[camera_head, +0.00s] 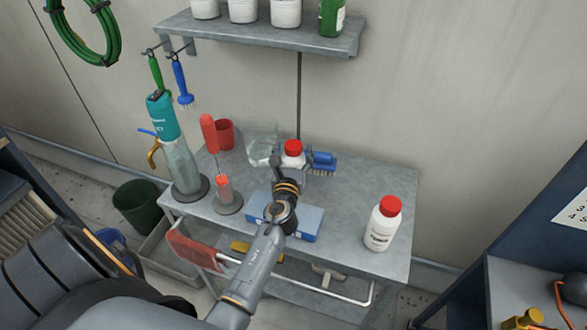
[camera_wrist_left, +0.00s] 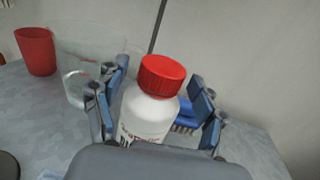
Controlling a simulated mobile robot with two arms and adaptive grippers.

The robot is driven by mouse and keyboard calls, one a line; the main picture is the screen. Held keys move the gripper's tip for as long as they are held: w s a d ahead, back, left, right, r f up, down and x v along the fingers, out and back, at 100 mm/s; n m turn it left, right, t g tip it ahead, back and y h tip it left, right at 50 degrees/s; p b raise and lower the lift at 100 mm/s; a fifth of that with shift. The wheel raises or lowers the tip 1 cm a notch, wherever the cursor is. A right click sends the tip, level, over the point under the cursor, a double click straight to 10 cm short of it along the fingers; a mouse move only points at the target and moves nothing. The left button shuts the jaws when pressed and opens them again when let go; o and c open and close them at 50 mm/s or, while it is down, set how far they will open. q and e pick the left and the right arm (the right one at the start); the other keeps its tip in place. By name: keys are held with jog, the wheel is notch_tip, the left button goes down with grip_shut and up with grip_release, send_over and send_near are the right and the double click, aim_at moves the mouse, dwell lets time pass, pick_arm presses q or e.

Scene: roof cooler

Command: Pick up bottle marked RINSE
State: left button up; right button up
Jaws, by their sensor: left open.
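A white bottle with a red cap (camera_head: 293,156) stands toward the back of the grey metal table (camera_head: 345,190). In the left wrist view this bottle (camera_wrist_left: 150,112) is upright between the spread fingers of my left gripper (camera_wrist_left: 155,105). Its label is partly hidden and I cannot read it surely. My left gripper (camera_head: 289,172) is open, just in front of the bottle and around its sides; I see no clear contact. A second white bottle with a red cap (camera_head: 383,224) stands at the table's right front; its label is too small to read. My right gripper is not in view.
A clear beaker (camera_head: 262,145), a red cup (camera_head: 223,134) and a blue brush (camera_head: 322,161) are close to the gripper. A blue box (camera_head: 306,222) lies under my arm. A teal-topped bottle (camera_head: 178,150) and red-handled tool (camera_head: 209,135) stand left. A shelf (camera_head: 265,36) hangs above.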

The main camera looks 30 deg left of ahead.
pick_arm(q)
jog(key=shift+w+a, duration=0.25)
jog(key=shift+w, duration=0.25)
jog(key=shift+s, duration=0.1)
jog(key=c, duration=0.3)
grip_shut()
jog(key=shift+r, duration=0.15)
